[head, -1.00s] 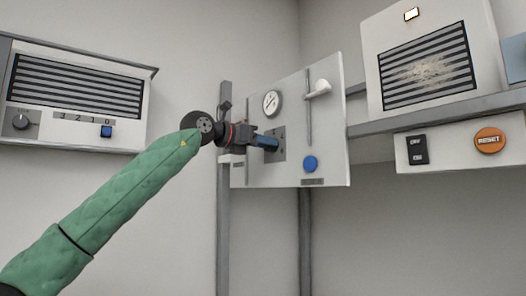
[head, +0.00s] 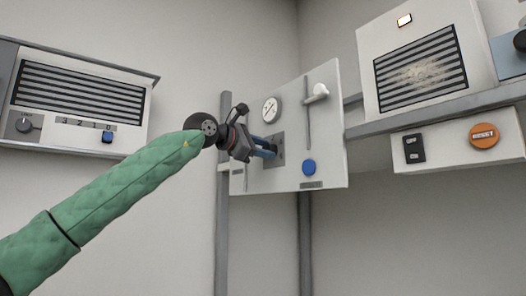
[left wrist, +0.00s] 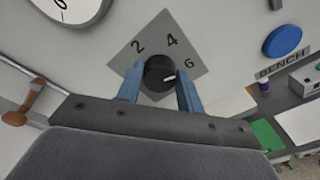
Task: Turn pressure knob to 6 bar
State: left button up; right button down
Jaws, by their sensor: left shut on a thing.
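The black pressure knob (left wrist: 160,73) sits on a grey diamond plate (left wrist: 150,45) marked 2, 4 and 6. Its white mark is on the right side of the knob, on the side of the 6. My left gripper (left wrist: 161,80) is shut on the knob, with one blue finger on each side. In the head view my left gripper (head: 269,148) is at the grey plate (head: 281,150) on the white panel and hides the knob. The round gauge (head: 271,109) is above the plate; its reading is too small to tell. My right gripper is not in view.
The panel (head: 335,135) also carries a white-handled slider (head: 317,94) and a blue button (head: 309,167). A vented unit (head: 75,95) hangs at the left. At the right are another vented unit (head: 378,40) and a box with an orange RESET button (head: 484,135).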

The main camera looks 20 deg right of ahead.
pick_arm(q)
jog(key=shift+f+m, duration=0.15)
jog(key=shift+m, duration=0.85)
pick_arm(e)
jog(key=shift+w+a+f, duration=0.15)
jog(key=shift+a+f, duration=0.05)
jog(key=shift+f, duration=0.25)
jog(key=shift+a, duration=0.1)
pick_arm(q)
jog(key=o, duration=1)
jog(key=shift+b+v, duration=1.4)
jog(key=shift+v, duration=2.5)
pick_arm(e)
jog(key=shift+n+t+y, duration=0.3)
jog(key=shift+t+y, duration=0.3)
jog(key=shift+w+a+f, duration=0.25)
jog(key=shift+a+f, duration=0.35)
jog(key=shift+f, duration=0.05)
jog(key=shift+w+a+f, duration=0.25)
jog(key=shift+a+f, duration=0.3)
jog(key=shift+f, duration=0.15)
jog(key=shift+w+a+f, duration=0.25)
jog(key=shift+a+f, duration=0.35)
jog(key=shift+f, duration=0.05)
